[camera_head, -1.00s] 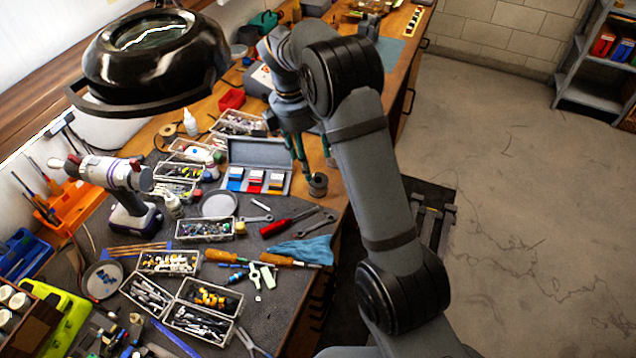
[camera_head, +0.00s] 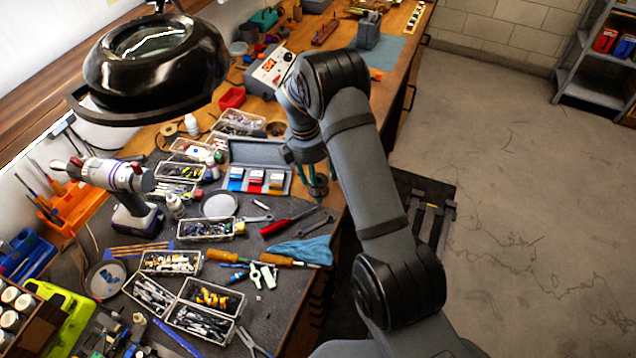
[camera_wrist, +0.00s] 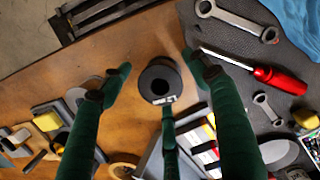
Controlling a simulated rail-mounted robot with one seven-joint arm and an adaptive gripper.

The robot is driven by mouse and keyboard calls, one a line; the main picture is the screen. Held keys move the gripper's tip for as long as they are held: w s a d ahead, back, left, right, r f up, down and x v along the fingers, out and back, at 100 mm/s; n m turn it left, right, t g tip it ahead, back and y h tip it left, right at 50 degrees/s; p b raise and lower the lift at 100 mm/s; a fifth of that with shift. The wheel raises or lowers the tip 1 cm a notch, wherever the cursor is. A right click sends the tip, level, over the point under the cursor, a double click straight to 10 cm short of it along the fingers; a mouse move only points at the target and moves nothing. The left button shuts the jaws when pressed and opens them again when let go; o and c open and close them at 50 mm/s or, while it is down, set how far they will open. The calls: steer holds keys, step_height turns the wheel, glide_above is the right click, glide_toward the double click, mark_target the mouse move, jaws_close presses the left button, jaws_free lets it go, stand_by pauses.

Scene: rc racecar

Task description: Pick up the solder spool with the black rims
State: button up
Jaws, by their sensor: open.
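My gripper (camera_wrist: 157,75) is open, with green fingers spread to the left, right and below the spool in that view. The spool lies between the fingertips; I cannot tell whether any finger touches it.
A red screwdriver (camera_wrist: 278,78) and a wrench (camera_wrist: 238,20) lie close to the right finger in the wrist view. An open grey case (camera_head: 259,153) with coloured boxes stands left of my gripper in the head view. Several parts trays crowd the mat. The floor lies beyond the bench edge.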

steer(key=shift+c, duration=0.2)
steer(key=c, duration=1.4)
